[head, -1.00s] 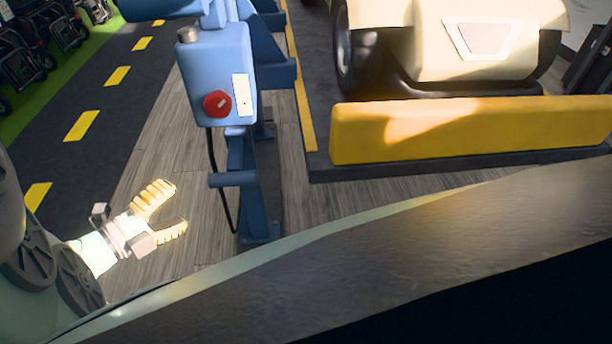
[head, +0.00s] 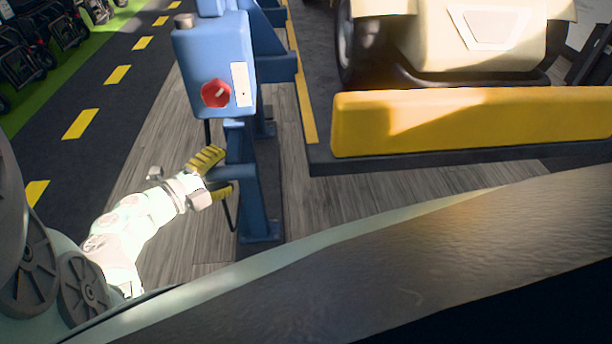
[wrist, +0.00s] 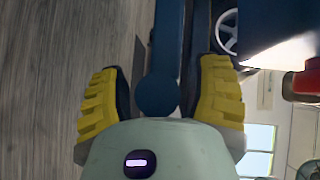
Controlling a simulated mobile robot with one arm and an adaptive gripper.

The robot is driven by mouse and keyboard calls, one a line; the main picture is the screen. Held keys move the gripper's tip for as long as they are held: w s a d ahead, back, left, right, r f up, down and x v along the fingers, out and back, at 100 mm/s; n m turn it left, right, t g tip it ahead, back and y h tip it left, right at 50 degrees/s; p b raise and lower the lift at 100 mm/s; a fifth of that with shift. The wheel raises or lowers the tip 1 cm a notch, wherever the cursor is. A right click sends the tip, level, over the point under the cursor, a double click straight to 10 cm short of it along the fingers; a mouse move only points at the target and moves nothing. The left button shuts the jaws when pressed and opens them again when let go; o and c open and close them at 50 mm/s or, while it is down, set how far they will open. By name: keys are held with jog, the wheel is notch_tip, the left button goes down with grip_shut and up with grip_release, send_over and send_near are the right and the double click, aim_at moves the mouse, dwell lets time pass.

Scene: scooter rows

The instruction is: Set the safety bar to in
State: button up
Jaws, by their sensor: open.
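A short blue bar (wrist: 157,95) sticks out sideways from a blue post (head: 246,200); I take it to be the safety bar. In the wrist view its round dark blue end lies between my two yellow fingers. My gripper (head: 217,172) is open around the bar at the left side of the post, with a gap on both sides in the wrist view (wrist: 160,80). In the head view the fingers hide most of the bar. A blue control box (head: 215,65) with a red knob (head: 215,93) tops the post.
A yellow padded block (head: 470,120) lies across the platform edge, right of the post, before a cream scooter (head: 480,40). A black cable hangs beside the post. Wooden floor (head: 160,150) is clear on the left; parked scooters (head: 35,45) line the far left.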

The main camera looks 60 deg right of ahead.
grip_shut()
dwell(0.4)
